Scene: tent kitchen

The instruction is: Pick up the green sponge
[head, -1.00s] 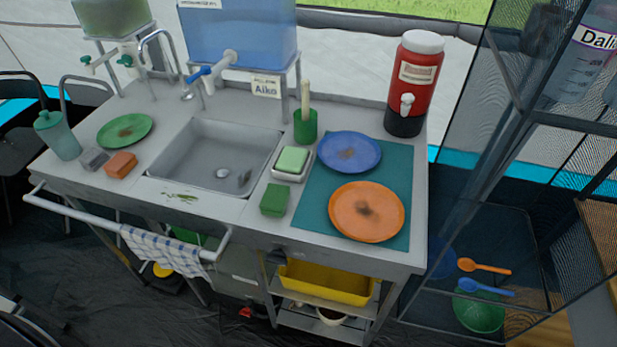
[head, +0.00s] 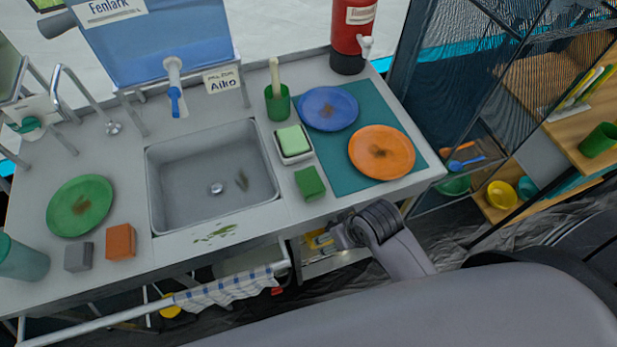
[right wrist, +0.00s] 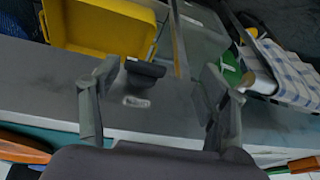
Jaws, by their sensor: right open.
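The green sponge (head: 310,183) is a small dark green block on the steel counter (head: 240,222). It lies in front of a white dish holding a pale green soap bar (head: 291,140), left of the teal mat. My right gripper (head: 340,237) is at the counter's front edge, in front of the sponge and apart from it. In the right wrist view its two fingers (right wrist: 157,102) are spread with nothing between them. I cannot make out the sponge in that view. My left gripper is not in view.
An orange plate (head: 381,152) and a blue plate (head: 328,108) lie on the teal mat (head: 345,180). The sink (head: 205,190) is left of the sponge. A checked towel (head: 225,290) hangs on the front rail. A yellow bin (right wrist: 100,25) is under the counter.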

